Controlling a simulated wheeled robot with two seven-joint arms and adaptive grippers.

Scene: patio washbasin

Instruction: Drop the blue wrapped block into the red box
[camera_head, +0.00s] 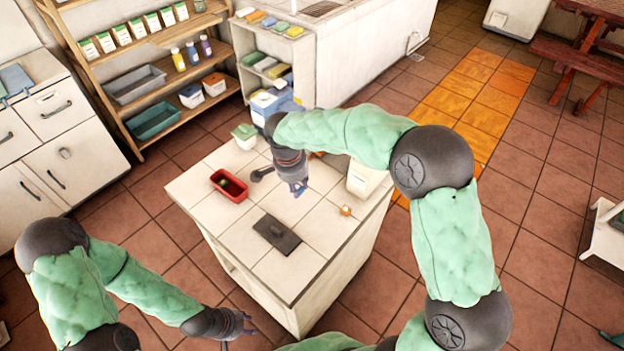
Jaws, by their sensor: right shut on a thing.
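The red box (241,197) is a small open tray on the left part of the white tiled counter top, with something small and dark greenish inside. My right gripper (298,189) reaches over the counter from the right and points down, to the right of the red box and apart from it. It is shut on a small bluish thing, which looks like the blue wrapped block (300,186); the fingers hide most of it. My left gripper (243,333) is low in front of the counter, away from the box; its fingers look spread and empty.
A dark spoon-like tool (262,174) lies between the red box and my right gripper. A dark slab (277,235) lies nearer the front. A small orange thing (345,210) and a white container (362,181) are at the right. A green-topped pot (245,138) stands at the back corner.

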